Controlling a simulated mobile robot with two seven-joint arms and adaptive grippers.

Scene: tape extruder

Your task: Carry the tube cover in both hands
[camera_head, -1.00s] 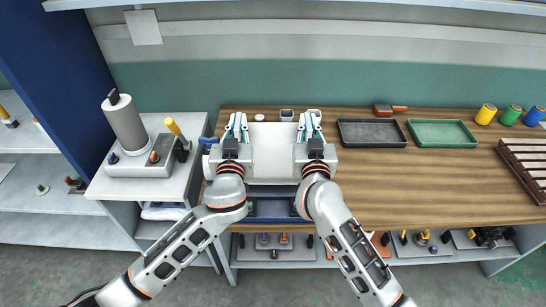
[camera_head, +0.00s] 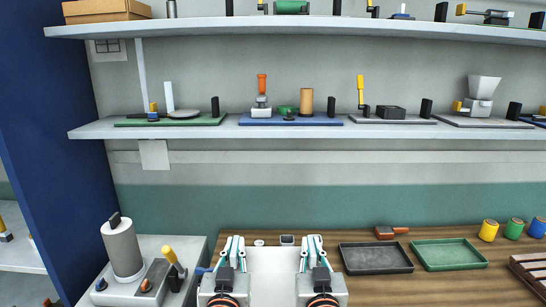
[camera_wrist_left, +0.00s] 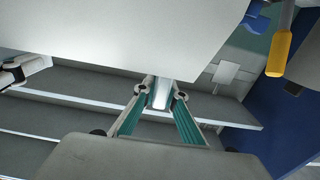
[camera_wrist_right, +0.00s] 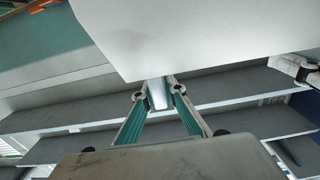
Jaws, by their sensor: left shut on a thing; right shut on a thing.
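The tube cover (camera_head: 272,275), a plain white panel, is at the bottom of the head view between my two grippers. My left gripper (camera_head: 232,243) is shut on its left side and my right gripper (camera_head: 311,242) on its right side. In the left wrist view the cover (camera_wrist_left: 120,40) fills the top, and the fingertips (camera_wrist_left: 160,92) meet on a narrow light part at its edge. The right wrist view shows the same grip on the cover (camera_wrist_right: 190,35). I cannot tell whether the cover touches anything below; its lower part is cut off.
A grey machine with a cylinder (camera_head: 122,248) and yellow-topped lever stands close at left. A loaded shelf (camera_head: 300,128) spans the wall above.

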